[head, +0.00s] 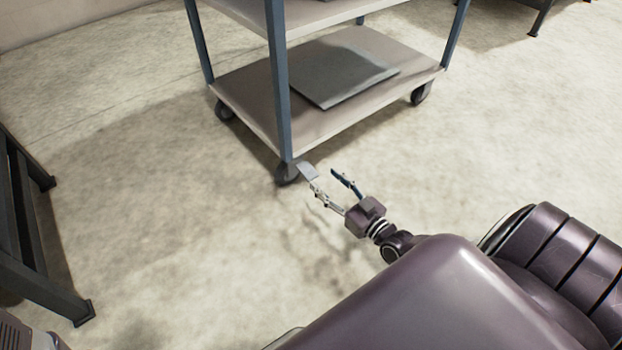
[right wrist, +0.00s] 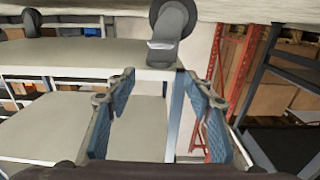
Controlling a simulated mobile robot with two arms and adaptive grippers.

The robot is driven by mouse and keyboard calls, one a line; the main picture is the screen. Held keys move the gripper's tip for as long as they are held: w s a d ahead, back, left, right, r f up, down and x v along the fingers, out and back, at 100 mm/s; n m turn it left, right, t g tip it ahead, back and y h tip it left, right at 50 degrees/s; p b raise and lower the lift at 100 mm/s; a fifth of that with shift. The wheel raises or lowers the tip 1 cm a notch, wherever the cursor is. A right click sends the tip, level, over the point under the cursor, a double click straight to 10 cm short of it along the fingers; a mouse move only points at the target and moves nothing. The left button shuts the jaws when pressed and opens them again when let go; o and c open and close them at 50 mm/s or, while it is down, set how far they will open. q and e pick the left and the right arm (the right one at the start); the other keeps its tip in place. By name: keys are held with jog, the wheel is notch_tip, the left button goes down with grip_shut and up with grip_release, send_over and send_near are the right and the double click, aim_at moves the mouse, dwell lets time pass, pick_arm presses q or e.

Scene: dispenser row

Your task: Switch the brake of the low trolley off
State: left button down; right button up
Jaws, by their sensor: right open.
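The low trolley (head: 245,95) has beige shelves and blue-grey posts. Its near corner caster (head: 287,173) is dark and rests on the floor. A small light-grey brake tab (head: 307,171) sticks out beside that caster, towards my right gripper (head: 324,180). In the right wrist view the picture is upside down; the caster (right wrist: 174,22) and the tab (right wrist: 162,45) lie ahead of the fingertips. My right gripper (right wrist: 158,76) is open and empty, its fingers spread short of the tab. I cannot tell whether a finger touches it. My left gripper is out of view.
A flat grey panel (head: 343,75) lies on the trolley's lower shelf. A dark metal frame (head: 38,240) stands at the left. The floor (head: 200,250) between it and my right arm is clear. An orange-red rack (right wrist: 230,70) shows in the right wrist view.

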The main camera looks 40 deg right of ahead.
aim_at(312, 176)
jog(key=f+b, duration=0.1)
jog(key=f, duration=0.1)
jog(key=w+f+b, duration=0.1)
jog(key=f+b, duration=0.1)
jog(key=w+b, duration=0.1)
jog(key=w, duration=0.1)
jog(key=w+b, duration=0.2)
jog(key=w, duration=0.1)
jog(key=shift+w+a+r, duration=0.1)
jog(key=shift+w+a, duration=0.05)
jog(key=shift+a, duration=0.05)
jog(key=shift+w+a+r+b, duration=0.1)
jog(key=shift+w+r+b, duration=0.05)
jog(key=shift+w+b, duration=0.45)
